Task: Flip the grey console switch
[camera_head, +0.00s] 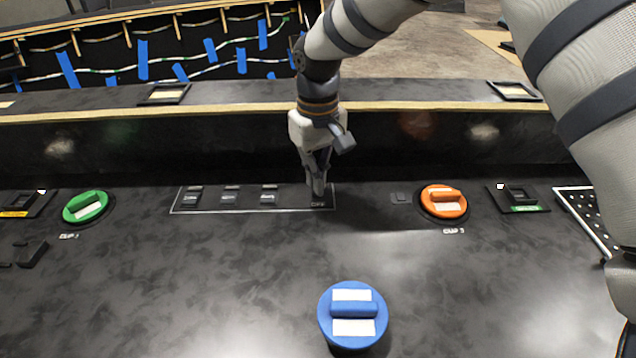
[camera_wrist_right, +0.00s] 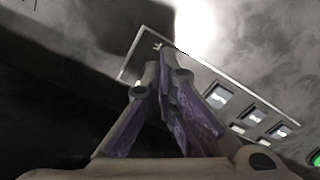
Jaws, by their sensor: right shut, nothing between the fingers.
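An outlined switch panel (camera_head: 250,208) lies flat on the dark console, with three small grey switches showing: a left one (camera_head: 193,195), a middle one (camera_head: 230,195) and a right one (camera_head: 268,195). They also show in the right wrist view, where the nearest is a pale square switch (camera_wrist_right: 218,97). My right gripper (camera_head: 318,194) points down at the panel's right end, above a label that seems to read "OFF". Its fingers are closed together and empty, as the right wrist view (camera_wrist_right: 165,58) also shows. They cover any switch there; I cannot tell whether they touch it. My left gripper is out of view.
A green knob (camera_head: 87,207) sits left of the panel and an orange knob (camera_head: 444,202) right of it. A large blue knob (camera_head: 352,316) stands in front. A raised ledge (camera_head: 200,137) runs behind. The console between them is clear.

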